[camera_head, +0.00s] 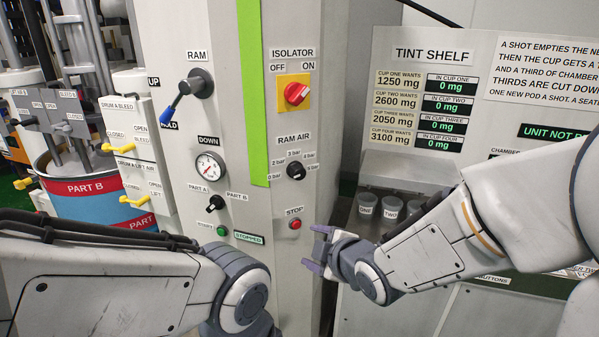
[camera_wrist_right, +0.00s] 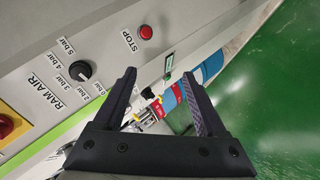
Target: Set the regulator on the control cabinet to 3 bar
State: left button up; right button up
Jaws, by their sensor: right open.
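The regulator is a black RAM AIR knob (camera_head: 296,171) on the grey control cabinet (camera_head: 235,130), below the isolator. Bar labels, among them 2, 3, 4 and 5 bar, surround it. The knob also shows in the right wrist view (camera_wrist_right: 79,70), left of the fingers; its pointer is too small to read. My right gripper (camera_head: 316,249) is open and empty, below and slightly right of the knob and apart from it. Its two fingers frame the right wrist view (camera_wrist_right: 159,72). My left arm comes in at the lower left, with its gripper out of view.
The red STOP button (camera_head: 295,223) lies between the knob and my right gripper. The red-and-yellow isolator switch (camera_head: 295,93) is above the knob. A pressure gauge (camera_head: 209,165) and a PART A/B selector (camera_head: 215,202) are to the left. Cups (camera_head: 367,203) stand at right near my right arm.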

aim_at(300, 175)
jog(key=w+d+r+n+t+y+p, duration=0.1)
jog(key=w+d+r+n+t+y, duration=0.15)
jog(key=w+r+n+t, duration=0.45)
jog(key=shift+m+g+y, duration=0.3)
jog(key=shift+g+y, duration=0.05)
jog(key=shift+g, duration=0.45)
jog(key=p+x, duration=0.1)
jog(key=x, duration=0.1)
jog(key=r+p+x, duration=0.1)
jog(key=x, duration=0.2)
jog(key=a+p+x, duration=0.1)
jog(key=x, duration=0.2)
jog(key=shift+s+r, duration=0.15)
jog(key=shift+w+a, duration=0.2)
jog(key=shift+w, duration=0.2)
jog(key=shift+c, duration=0.3)
